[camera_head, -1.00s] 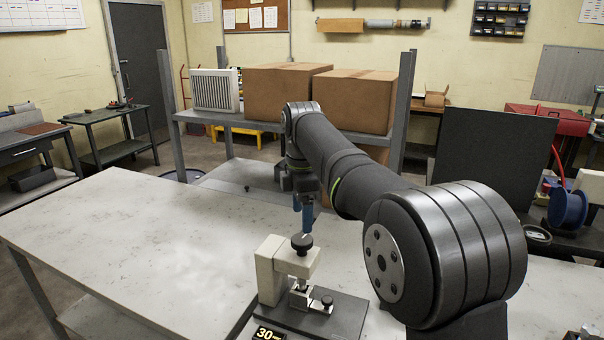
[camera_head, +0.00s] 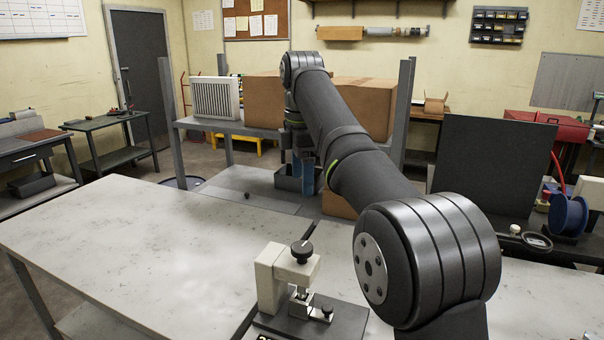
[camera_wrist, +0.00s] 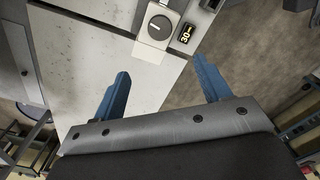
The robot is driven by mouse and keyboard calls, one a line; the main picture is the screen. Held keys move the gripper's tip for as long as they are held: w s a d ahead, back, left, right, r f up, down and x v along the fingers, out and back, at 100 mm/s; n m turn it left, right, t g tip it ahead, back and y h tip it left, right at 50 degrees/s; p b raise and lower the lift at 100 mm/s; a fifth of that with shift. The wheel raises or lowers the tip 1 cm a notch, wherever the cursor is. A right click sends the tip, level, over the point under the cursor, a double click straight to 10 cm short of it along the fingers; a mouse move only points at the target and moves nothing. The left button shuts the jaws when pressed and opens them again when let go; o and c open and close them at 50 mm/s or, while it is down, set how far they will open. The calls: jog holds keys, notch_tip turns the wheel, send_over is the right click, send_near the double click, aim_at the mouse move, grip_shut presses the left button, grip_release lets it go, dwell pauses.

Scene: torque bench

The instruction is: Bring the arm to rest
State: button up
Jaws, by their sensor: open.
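My gripper (camera_wrist: 162,88) is open and empty in the wrist view, its two blue fingers spread wide apart. In the head view my gripper (camera_head: 308,178) hangs below the raised arm, well above and behind the bench, and part of it is hidden by my arm. The torque fixture (camera_head: 272,278), a cream clamp block with a black knob on a dark base plate, stands on the bench at the front.
The pale worktop (camera_head: 120,235) is clear to the left of the fixture. A shelf behind it holds cardboard boxes (camera_head: 262,100) and a white louvred unit (camera_head: 216,95). A dark panel (camera_head: 490,165) and a blue spool (camera_head: 567,213) stand at the right.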

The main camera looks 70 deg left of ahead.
aim_at(302, 246)
dwell(0.4)
notch_tip(302, 246, down, 18)
jog(key=shift+r, duration=0.2)
dwell(0.5)
jog(key=shift+r, duration=0.1)
notch_tip(302, 246, up, 17)
notch_tip(302, 246, down, 17)
jog(key=shift+f, duration=0.1)
jog(key=m, duration=0.3)
jog(key=shift+m, duration=0.4)
jog(key=m, duration=0.3)
jog(key=shift+m, duration=0.4)
jog(key=m, duration=0.4)
jog(key=shift+m, duration=1.9)
